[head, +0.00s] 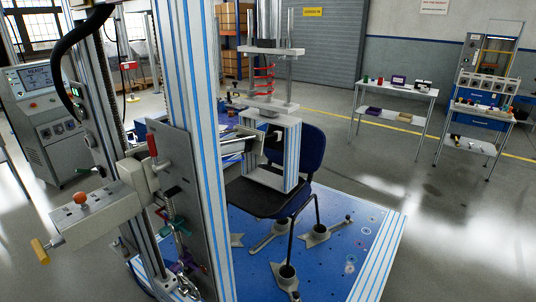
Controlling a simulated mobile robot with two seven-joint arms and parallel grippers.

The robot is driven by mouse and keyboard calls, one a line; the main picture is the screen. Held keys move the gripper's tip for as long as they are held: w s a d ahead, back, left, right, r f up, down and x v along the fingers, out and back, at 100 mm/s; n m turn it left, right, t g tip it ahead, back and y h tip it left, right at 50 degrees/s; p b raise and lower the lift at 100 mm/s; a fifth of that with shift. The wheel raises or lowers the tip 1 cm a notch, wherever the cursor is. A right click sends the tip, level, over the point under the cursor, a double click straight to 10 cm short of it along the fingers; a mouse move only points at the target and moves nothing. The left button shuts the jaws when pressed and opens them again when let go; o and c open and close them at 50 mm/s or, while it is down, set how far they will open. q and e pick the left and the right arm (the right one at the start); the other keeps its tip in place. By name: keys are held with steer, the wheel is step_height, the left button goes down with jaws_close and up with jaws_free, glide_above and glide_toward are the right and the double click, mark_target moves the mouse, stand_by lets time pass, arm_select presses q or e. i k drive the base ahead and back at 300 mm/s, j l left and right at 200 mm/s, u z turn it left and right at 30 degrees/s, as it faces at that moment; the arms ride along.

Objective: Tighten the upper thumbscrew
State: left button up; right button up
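A tall grey-and-blue test frame stands close in front of me, with an upright metal plate (178,185) on its column. A small green knob-like part (175,227) sits low by the plate, and a purple one (186,267) sits below it. They may be thumbscrews, but they are too small to tell which is the upper thumbscrew or how tight either is. A red-handled part (152,146) is higher on the plate. A dark blue office chair (300,150) stands behind the column, partly hidden by it. Neither of my grippers shows in the head view.
A grey box with an orange knob (81,199) and a yellow handle (40,251) juts left from the frame. The chair's base rests on a blue platform (330,265). A control cabinet (45,120) stands at left. Open floor and shelf tables (395,90) lie to the right.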

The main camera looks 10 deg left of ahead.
mark_target(163, 232)
steer(key=i+j+u, duration=0.1)
steer(key=u, duration=1.15)
